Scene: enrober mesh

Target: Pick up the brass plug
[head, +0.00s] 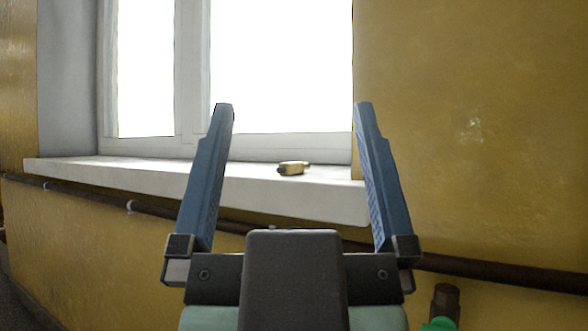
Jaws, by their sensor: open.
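The brass plug (293,168) is a small gold-coloured piece with a dark end at its left. It lies on its side on the white window sill (120,172), near the sill's right part. My gripper (293,105) is open, with one blue finger on each side of the picture's middle. The plug shows between the two fingers, beyond my gripper's palm. Nothing is held, and the fingers do not appear to touch the plug. How far the plug is from the fingertips is hard to tell.
A bright window (280,70) stands behind the sill. Yellow walls (470,130) flank it. A dark pipe (100,204) runs along the wall below the sill. A dark fitting with a green part (440,324) shows at lower right. The sill's left part is clear.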

